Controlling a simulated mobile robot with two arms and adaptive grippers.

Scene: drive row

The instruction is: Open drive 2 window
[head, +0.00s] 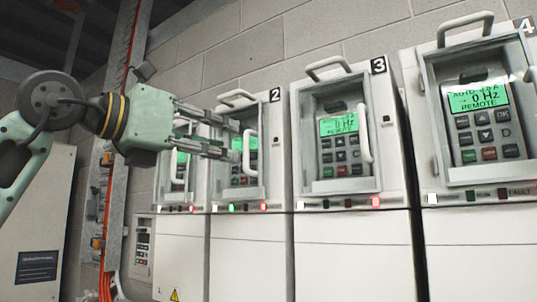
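Drive 2 (250,235) is a white cabinet in the row, with a black "2" label (275,95) at its top right. Its window (222,198) is a grey frame over a green display and keypad, and looks shut. A white upright handle (250,153) is on the window's right side. My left gripper (233,140) comes in from the left, in front of drive 2. Its two fingers are apart, with nothing seen between them. The fingertips are close to the handle's left side; contact cannot be told. The gripper hides part of the display. My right gripper is not in view.
Drive 3 (350,240) and drive 4 (480,245) stand to the right with similar windows and handles. Another drive (180,240) stands left of drive 2, partly behind my gripper. A metal cable tray (120,200) with orange cables runs up the wall on the left.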

